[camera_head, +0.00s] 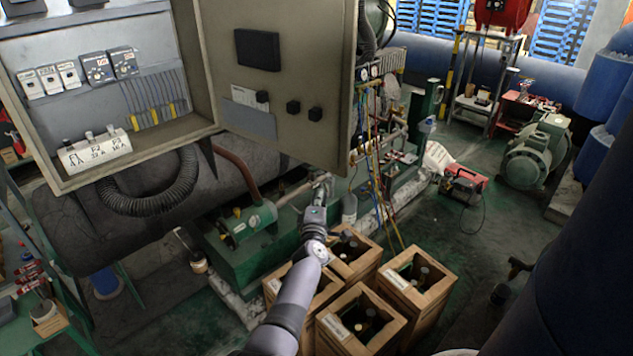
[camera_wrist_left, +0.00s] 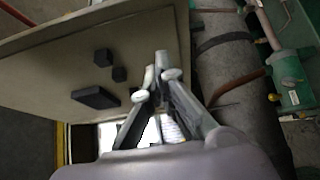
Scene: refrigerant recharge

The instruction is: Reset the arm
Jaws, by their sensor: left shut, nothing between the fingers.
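My left arm (camera_head: 285,310) comes in from the bottom of the head view and reaches up and forward over the wooden crates. Its gripper (camera_head: 321,185) is just below the lower edge of the open cabinet door (camera_head: 290,70), in front of the green machine. In the left wrist view the two fingers (camera_wrist_left: 157,68) come together at their tips, with nothing between them. The door's inner face (camera_wrist_left: 50,65) with its black knobs fills the upper left there. I cannot tell whether the gripper touches anything. My right gripper does not show.
Several open wooden crates with dark bottles (camera_head: 360,318) stand below the arm. Hoses and gauges (camera_head: 370,125) hang right of the door. The electrical cabinet (camera_head: 88,18) is at the upper left. A red machine (camera_head: 465,182) and a green motor (camera_head: 530,155) stand on the floor at the right.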

